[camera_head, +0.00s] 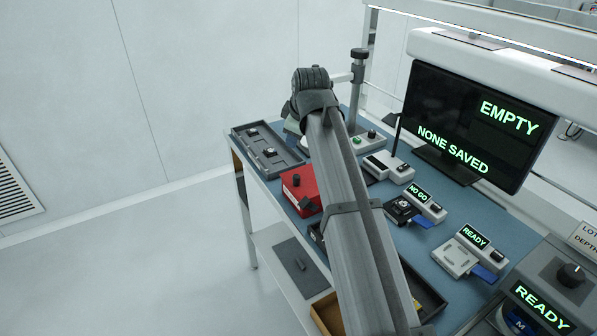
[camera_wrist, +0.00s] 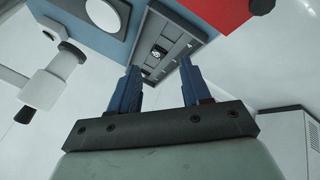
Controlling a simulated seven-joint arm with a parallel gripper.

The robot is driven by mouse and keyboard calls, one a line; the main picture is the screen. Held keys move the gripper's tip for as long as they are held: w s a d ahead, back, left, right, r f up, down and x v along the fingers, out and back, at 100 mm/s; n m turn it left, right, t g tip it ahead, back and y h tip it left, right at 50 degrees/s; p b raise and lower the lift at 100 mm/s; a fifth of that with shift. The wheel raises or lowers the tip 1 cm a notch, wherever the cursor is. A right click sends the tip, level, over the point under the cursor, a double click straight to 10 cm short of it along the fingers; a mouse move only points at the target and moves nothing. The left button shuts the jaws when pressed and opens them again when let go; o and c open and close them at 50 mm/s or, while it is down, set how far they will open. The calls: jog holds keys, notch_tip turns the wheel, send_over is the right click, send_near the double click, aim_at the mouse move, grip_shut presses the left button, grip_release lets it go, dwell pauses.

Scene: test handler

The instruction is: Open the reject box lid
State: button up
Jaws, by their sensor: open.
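The red reject box (camera_head: 301,190) stands on the blue bench, partly hidden by my arm. A dark knob (camera_head: 296,180) sits on its top, and the lid looks shut. In the wrist view a part of the red box (camera_wrist: 214,12) shows at the upper right, with a black knob (camera_wrist: 262,5) near the top edge. My gripper (camera_wrist: 158,68) is open and empty, its two blue fingers apart and pointing toward the grey tray, off to the side of the red box. In the head view my wrist hides the fingers.
A grey tray (camera_head: 247,150) with small dark parts lies at the bench's far left end. A post (camera_head: 357,90) with a side arm stands close to my wrist. Several small devices and a monitor (camera_head: 470,125) fill the right side. The floor to the left is clear.

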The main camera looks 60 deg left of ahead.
aim_at(296, 176)
jog(key=d+r+n+g+h, duration=0.1)
jog(key=d+r+g+h, duration=0.35)
jog(key=d, duration=0.65)
jog(key=shift+y, duration=0.75)
jog(key=x, duration=1.2)
jog(key=shift+s+r, duration=0.1)
jog(key=shift+s, duration=0.3)
grip_shut()
